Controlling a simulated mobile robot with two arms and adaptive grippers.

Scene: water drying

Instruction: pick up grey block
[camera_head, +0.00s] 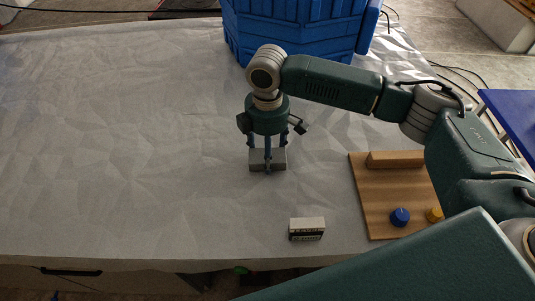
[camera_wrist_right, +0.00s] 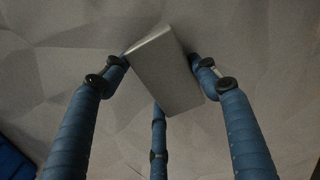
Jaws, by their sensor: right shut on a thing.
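The grey block (camera_head: 279,163) is in the middle of the grey-covered table, between the fingers of my right gripper (camera_head: 267,158). In the right wrist view the grey block (camera_wrist_right: 165,70) sits between the blue fingers of my right gripper (camera_wrist_right: 160,85), with a finger on each side and one in front of it. The fingers are shut on the block. I cannot tell whether the block touches the table or is slightly above it. My left gripper is in neither view.
A small white-and-black box (camera_head: 307,228) is near the front edge. A blue crate (camera_head: 295,30) stands at the back. The table's left side is clear.

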